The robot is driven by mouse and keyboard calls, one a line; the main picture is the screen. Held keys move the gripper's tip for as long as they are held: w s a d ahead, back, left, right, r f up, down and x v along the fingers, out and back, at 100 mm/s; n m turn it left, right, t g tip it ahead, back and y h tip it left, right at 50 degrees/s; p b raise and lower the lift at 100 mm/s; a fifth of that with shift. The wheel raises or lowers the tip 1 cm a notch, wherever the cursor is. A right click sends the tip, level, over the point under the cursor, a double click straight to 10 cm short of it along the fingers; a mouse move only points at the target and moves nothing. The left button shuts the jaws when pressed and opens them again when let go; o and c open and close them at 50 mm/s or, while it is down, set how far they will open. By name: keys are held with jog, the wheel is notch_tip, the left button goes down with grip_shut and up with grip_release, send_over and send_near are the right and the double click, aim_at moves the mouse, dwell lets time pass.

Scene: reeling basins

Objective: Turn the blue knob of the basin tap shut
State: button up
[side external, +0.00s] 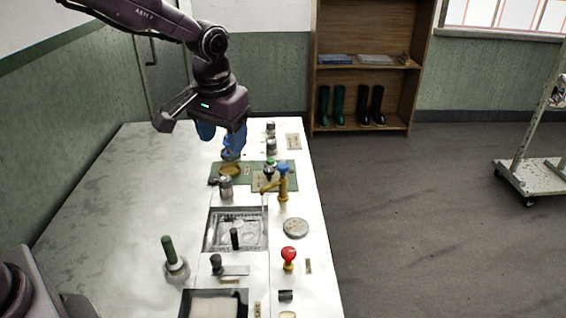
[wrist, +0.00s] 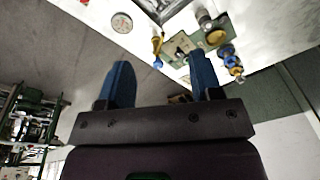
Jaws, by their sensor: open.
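The brass basin tap (side external: 283,188) stands upright at the right of the square basin (side external: 208,230) in the side view. Its blue knob (side external: 283,169) is on top. A thin pale streak shows below its spout; I cannot tell whether it is running water. In the wrist view the tap (wrist: 157,43) and blue knob (wrist: 158,62) show beyond and between my fingers. My gripper (side external: 221,139) has blue fingers, points down and is open, above the counter, left of and farther back than the knob, apart from it. Its fingers (wrist: 162,78) are spread with nothing between them.
A blue-and-brass fitting (side external: 230,170) stands below my gripper, and a grey metal canister (side external: 225,188) is near it. A red knob (side external: 289,253) and round disc (side external: 296,228) are nearer the camera. The counter's left side (side external: 110,210) is mostly clear.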

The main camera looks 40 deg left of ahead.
jog(key=w+d+f+n+y, duration=0.1)
jog(key=w+f+n+y, duration=0.15)
jog(key=w+f, duration=0.55)
jog(key=n+t, duration=0.2)
jog(key=n, duration=0.1)
send_near(283, 165)
jog(key=x, duration=0.9)
jog(key=shift+h, duration=0.25)
jog(key=c, duration=0.9)
